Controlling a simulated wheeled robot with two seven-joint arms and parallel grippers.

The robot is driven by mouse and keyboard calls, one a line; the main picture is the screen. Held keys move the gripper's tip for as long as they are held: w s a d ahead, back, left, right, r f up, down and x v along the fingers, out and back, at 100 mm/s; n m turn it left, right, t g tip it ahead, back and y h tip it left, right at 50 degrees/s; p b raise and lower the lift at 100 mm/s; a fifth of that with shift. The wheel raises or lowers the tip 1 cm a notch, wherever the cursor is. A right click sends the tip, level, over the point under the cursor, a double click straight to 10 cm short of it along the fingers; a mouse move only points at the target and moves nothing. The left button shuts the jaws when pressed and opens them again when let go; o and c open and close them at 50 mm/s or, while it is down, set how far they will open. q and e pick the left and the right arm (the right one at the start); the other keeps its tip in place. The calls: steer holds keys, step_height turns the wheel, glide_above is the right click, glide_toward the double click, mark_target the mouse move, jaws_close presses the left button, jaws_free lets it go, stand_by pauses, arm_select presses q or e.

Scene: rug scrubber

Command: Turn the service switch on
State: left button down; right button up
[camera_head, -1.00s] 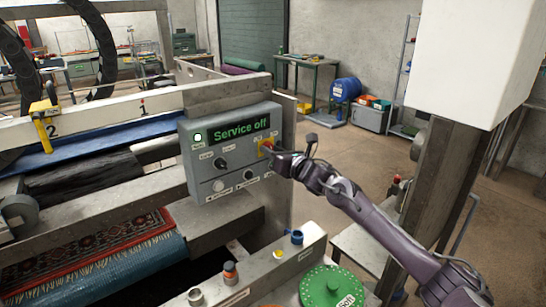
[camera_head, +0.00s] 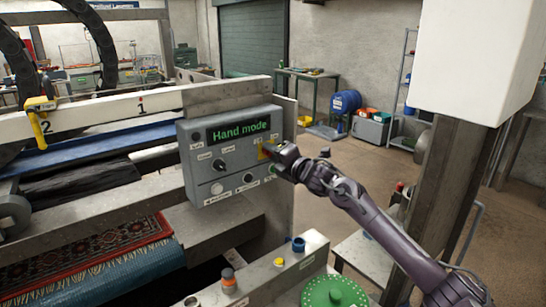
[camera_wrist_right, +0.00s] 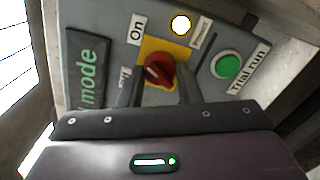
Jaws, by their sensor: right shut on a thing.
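The grey control box (camera_head: 203,190) stands on the machine frame, and its display (camera_head: 240,131) reads "Hand mode" in green. The service switch is a red rotary knob (camera_wrist_right: 158,70) on a yellow plate (camera_wrist_right: 178,47), with an "On" label (camera_wrist_right: 137,28) beside it in the right wrist view. My right gripper (camera_wrist_right: 159,88) is shut on the red knob, one finger on each side. In the head view my right gripper (camera_head: 272,151) covers most of the knob, and part of the yellow plate shows. My left gripper is not in view.
A green "Trial run" button (camera_wrist_right: 229,65) and a lit lamp (camera_wrist_right: 181,25) sit close to the knob. The box also carries a black selector knob (camera_head: 218,165) and a white button (camera_head: 217,188). A green round lid (camera_head: 335,292) lies below my right arm.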

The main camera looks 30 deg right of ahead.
steer(key=shift+m, duration=1.2)
steer(key=o, duration=1)
steer(key=shift+s+d+f+b, duration=0.15)
steer(key=shift+s+b, duration=0.25)
steer(key=shift+s+d+b, duration=0.2)
steer(key=shift+s+b, duration=1.25)
steer(key=shift+s, duration=2.05)
